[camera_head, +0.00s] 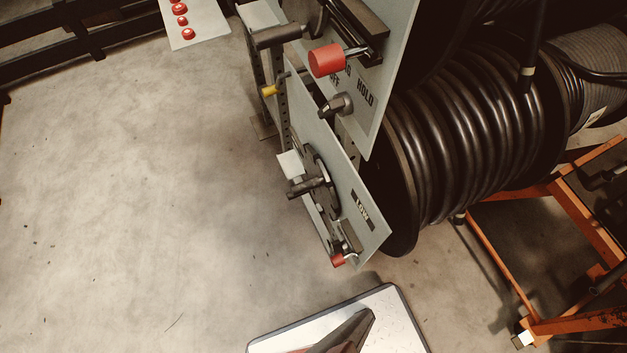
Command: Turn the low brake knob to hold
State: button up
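A small dark knob with a grey body (337,105) sticks out from an upright grey panel (372,128). Lettering beside it reads OFF and HOLD, with part of another word ending in G between them. I cannot clearly tell which word the knob points at. A lower grey panel (376,242) has a LOW label (362,210), a dark round wheel with a handle (322,186) and a small red-tipped lever (339,259). No finger of my gripper shows.
A red-ended lever (327,60) juts out above the knob. A large reel of black hose (470,125) stands right behind the panels. An orange frame (520,285) is at lower right. A plate with red buttons (194,22) is at top. The concrete floor at left is clear.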

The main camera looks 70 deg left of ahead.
aim_at(338, 246)
jog(key=u, duration=2.35)
jog(key=k, duration=1.1)
jog(key=u, duration=0.15)
